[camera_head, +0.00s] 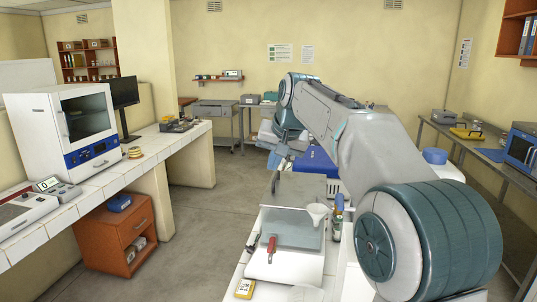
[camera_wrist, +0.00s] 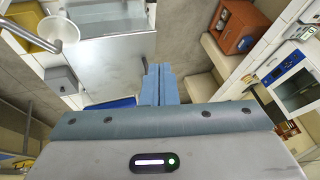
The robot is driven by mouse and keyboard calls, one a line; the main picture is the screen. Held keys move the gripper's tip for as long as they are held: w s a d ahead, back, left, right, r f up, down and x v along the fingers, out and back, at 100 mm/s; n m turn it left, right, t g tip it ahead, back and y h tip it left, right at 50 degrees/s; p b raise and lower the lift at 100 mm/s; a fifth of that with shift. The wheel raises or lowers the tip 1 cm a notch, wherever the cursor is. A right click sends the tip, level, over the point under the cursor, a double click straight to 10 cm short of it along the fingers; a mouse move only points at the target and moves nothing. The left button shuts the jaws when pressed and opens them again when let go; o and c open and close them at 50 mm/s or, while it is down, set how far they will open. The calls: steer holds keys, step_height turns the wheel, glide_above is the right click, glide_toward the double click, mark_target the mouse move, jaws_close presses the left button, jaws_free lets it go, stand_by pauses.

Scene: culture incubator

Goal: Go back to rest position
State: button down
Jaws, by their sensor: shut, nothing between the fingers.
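My gripper shows in the wrist view (camera_wrist: 159,85) with its two blue-grey fingers side by side and together, nothing between them. In the head view my arm reaches forward from the lower right over the middle bench, and the gripper (camera_head: 277,180) hangs at its far end, small and partly unclear. The white incubator (camera_head: 75,122) stands on the left tiled counter with its dark-windowed door shut. It also shows at the right of the wrist view (camera_wrist: 300,82), well apart from the gripper.
An orange cabinet (camera_head: 115,235) stands under the left counter. The floor (camera_head: 205,215) between counter and bench is clear.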

steer(key=s+d+f+h, duration=0.1)
steer(key=s+d+f, duration=0.3)
steer(key=s, duration=0.7)
steer(key=s+d+f+g+h, duration=0.1)
steer(key=s+d+f, duration=0.4)
steer(key=s+f, duration=0.4)
steer(key=s+d+f, duration=0.4)
steer(key=s+f, duration=0.2)
steer(key=s, duration=0.7)
steer(key=shift+s+d+f+n+g+h, duration=0.2)
steer(key=shift+d+f+n+g+h, duration=0.1)
steer(key=shift+d+f+n+h, duration=0.1)
